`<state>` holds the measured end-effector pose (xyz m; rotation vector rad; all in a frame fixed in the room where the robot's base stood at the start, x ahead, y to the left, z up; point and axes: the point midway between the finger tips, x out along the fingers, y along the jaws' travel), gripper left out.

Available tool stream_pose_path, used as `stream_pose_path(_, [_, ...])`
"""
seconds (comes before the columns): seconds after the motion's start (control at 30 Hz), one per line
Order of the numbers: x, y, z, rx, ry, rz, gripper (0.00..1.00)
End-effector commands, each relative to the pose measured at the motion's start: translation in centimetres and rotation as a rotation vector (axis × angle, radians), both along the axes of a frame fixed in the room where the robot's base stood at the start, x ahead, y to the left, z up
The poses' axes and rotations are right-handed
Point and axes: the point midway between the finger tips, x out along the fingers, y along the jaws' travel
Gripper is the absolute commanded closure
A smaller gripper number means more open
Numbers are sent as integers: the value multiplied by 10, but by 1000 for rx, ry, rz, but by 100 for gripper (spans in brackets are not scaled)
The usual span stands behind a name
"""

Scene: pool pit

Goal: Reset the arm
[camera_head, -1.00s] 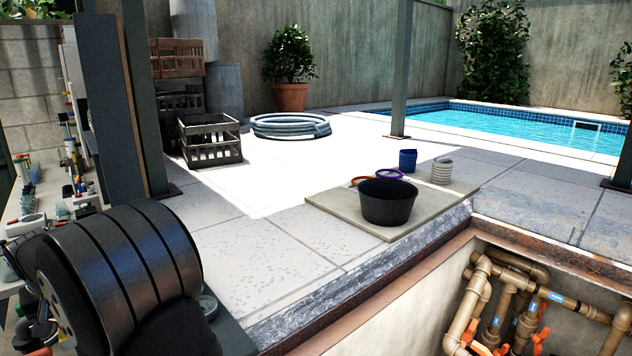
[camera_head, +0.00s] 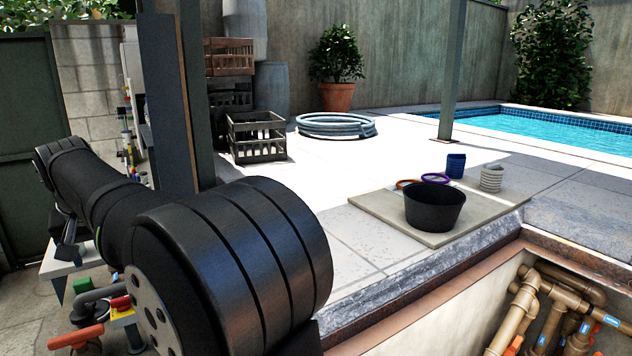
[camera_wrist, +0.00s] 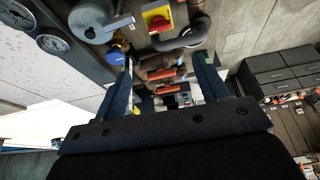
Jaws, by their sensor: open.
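My gripper (camera_wrist: 165,75) shows in the wrist view with its two dark blue fingers spread apart. Nothing is held between them. Pipes with orange-red handles (camera_wrist: 165,76) show beyond the gap between the fingers; I cannot tell how far off they are. In the head view my black arm fills the lower left and reaches back toward the left edge. My gripper cannot be made out clearly there.
In the head view, a black bucket (camera_head: 434,208) stands on a pale slab (camera_head: 385,212) beside the pit edge. Pit pipes (camera_head: 522,310) lie lower right. A post (camera_head: 172,95) rises behind my arm. The wrist view shows gauges (camera_wrist: 53,44) and drawers (camera_wrist: 285,68).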

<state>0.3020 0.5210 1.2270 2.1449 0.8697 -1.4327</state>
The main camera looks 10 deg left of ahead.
Motion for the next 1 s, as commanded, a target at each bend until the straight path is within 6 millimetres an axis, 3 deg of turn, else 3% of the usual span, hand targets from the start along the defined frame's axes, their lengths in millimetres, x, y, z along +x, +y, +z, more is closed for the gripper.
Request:
stream_pose_path(0.03, [-3, -3, 10, 2, -1, 0, 33])
stream_pose_path(0.1, [2, 2, -9, -6, 3, -1, 33])
stream_pose_path(0.9, [47, 45, -159, -5, 2, 0, 33])
stream_pose_path(1.0, [47, 44, -155, 0, 0, 63, 33])
